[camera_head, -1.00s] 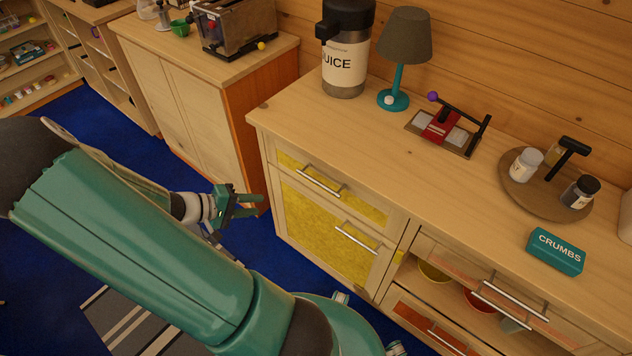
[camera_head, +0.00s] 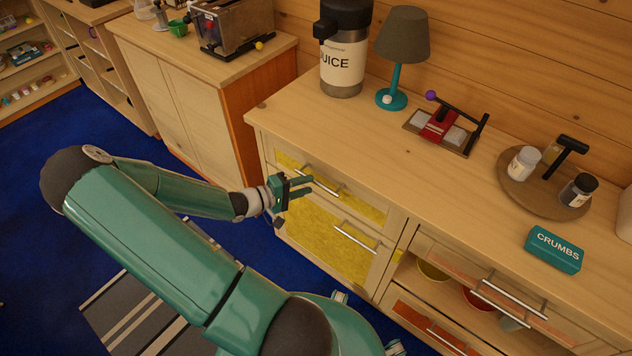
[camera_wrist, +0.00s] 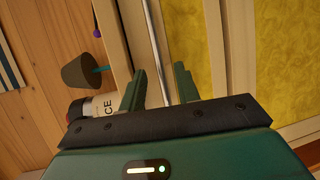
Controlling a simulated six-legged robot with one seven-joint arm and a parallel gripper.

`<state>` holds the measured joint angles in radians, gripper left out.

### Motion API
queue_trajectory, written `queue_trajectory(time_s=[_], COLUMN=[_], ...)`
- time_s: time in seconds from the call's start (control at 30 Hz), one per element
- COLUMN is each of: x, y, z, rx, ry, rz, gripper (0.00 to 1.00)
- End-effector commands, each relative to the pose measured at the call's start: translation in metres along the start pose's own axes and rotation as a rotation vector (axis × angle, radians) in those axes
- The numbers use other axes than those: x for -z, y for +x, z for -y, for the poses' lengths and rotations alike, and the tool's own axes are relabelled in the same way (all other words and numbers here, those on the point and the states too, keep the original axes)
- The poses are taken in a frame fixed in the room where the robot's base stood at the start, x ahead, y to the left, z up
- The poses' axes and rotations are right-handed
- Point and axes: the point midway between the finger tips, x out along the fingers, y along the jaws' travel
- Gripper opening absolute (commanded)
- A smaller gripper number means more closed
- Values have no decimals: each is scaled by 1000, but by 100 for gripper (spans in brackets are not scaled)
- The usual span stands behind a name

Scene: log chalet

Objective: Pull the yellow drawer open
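The yellow drawer (camera_head: 362,208) is the shallow top front at the left of the long cabinet, and it looks closed. It has a silver bar handle (camera_head: 322,181). My green gripper (camera_head: 304,187) is at the left part of that handle. In the wrist view, the fingers of my gripper (camera_wrist: 160,70) are open, one on each side of the handle bar (camera_wrist: 151,35). Both fingers look apart from the bar, and the drawer's yellow panel (camera_wrist: 203,40) lies to the right. Whether the bar is fully between the fingertips in depth is hard to tell.
A yellow door (camera_head: 318,235) with its own handle (camera_head: 356,240) is directly below. An open-fronted section with bowls (camera_head: 433,270) is to the right. The counter holds a juice dispenser (camera_head: 343,62), a lamp (camera_head: 403,35) and a crumbs box (camera_head: 554,250). Blue floor lies left.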

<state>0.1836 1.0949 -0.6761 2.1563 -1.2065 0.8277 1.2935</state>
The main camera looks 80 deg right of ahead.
Motion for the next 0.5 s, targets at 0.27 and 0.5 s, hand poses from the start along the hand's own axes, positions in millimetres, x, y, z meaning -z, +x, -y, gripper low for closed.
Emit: queue_trajectory(time_s=[0.27, 0.5], x=[0, 0], y=[38, 43], z=[0, 0], rx=[1, 1], ry=[-1, 1], rz=[1, 0], gripper=[32, 32])
